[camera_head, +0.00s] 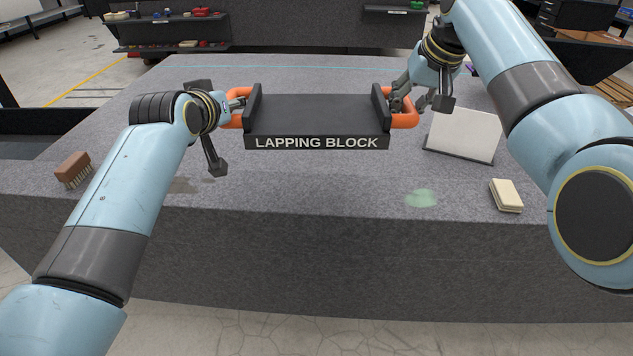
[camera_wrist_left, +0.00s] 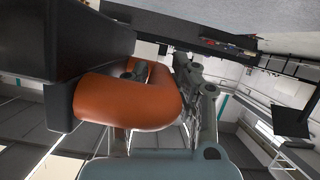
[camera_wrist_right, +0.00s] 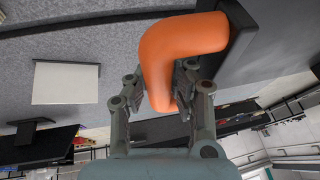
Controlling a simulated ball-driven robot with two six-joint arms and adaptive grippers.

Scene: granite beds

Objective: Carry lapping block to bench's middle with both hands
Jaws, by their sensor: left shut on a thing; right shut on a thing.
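The lapping block (camera_head: 316,118) is a dark grey tray-like block with its name in white on the front and an orange handle at each end. It looks level in the head view, over the granite bench (camera_head: 300,185); I cannot tell surely how far it is above the top. My left gripper (camera_head: 238,103) is shut on the left orange handle (camera_wrist_left: 125,100). My right gripper (camera_head: 400,100) is shut on the right orange handle (camera_wrist_right: 170,55). The fingers wrap the handles in both wrist views, and parts of the fingers are hidden behind them.
A wooden brush (camera_head: 73,169) lies at the bench's left. A white panel (camera_head: 463,136) stands right of the block. A cream block (camera_head: 506,195) and a green smear (camera_head: 421,198) are near the front right edge. The bench's front middle is clear.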

